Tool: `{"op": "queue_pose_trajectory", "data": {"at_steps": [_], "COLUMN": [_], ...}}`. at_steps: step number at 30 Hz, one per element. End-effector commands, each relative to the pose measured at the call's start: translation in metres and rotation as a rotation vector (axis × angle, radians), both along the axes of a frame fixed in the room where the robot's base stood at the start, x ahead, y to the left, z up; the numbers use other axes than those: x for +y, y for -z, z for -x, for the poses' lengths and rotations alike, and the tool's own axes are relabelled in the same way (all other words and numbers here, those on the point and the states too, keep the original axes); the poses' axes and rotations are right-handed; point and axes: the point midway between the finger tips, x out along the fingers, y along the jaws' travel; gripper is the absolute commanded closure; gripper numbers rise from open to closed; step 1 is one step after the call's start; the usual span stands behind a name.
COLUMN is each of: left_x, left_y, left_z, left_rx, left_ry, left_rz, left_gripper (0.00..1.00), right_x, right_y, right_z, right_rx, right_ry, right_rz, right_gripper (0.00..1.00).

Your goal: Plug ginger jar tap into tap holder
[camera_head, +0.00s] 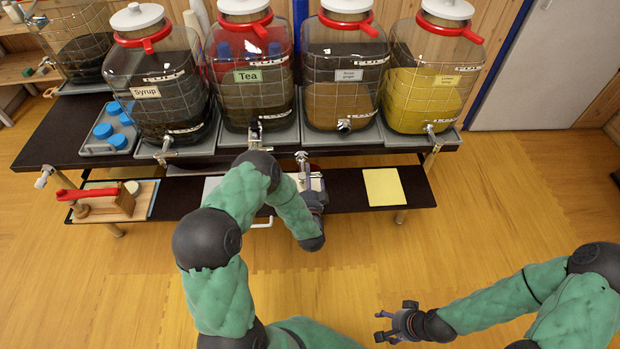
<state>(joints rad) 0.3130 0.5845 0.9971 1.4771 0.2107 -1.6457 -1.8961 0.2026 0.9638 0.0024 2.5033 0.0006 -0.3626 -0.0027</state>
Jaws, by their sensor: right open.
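The ginger jar (340,97) is the third jar from the left on the counter, with a pale label and brown liquid low in it. Its round metal tap holder (344,126) shows at the lower front with no tap in it. A small silver tap (302,158) is upright at the tips of my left gripper (306,182), in front of the counter edge, left of and below the holder. The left gripper looks shut on it; its fingers are partly hidden by its own wrist. My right gripper (382,325) is open and empty above the floor at the lower right.
The syrup jar (165,100), tea jar (250,100) and lemon jar (425,97) stand alongside, each with a tap. A tray with blue-topped items (90,150) is at left. The lower shelf holds a wooden block with a red handle (90,195) and a yellow sheet (382,187).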

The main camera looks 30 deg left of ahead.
Motion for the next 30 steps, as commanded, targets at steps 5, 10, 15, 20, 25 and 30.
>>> {"op": "queue_pose_trajectory", "data": {"at_steps": [5, 10, 15, 20, 25, 30], "left_x": [0.004, 0.008, 0.012, 0.015, 0.015, 0.015], "left_y": [0.0, 0.0, 0.0, 0.0, 0.0, 0.0], "left_z": [0.003, 0.005, 0.007, 0.009, 0.009, 0.01], "left_rx": [0.0, 0.0, 0.001, 0.0, 0.0, 0.0], "left_ry": [-0.001, 0.0, -0.001, 0.0, 0.001, 0.001], "left_rz": [0.0, 0.0, 0.0, 0.0, 0.0, 0.0], "left_gripper": [0.0, 0.0, 0.0, 0.0, 0.0, 0.0], "right_x": [0.0, 0.0, 0.0, 0.0, 0.0, 0.0], "right_y": [0.0, 0.0, 0.0, 0.0, 0.0, 0.0], "right_z": [0.0, 0.0, 0.0, 0.0, 0.0, 0.0], "right_rx": [0.0, 0.0, 0.0, 0.0, 0.0, 0.0], "right_ry": [0.0, 0.0, 0.0, 0.0, 0.0, 0.0], "right_rz": [0.0, 0.0, 0.0, 0.0, 0.0, 0.0], "right_gripper": [0.35, 0.35, 0.35, 0.35, 0.35, 0.35]}}
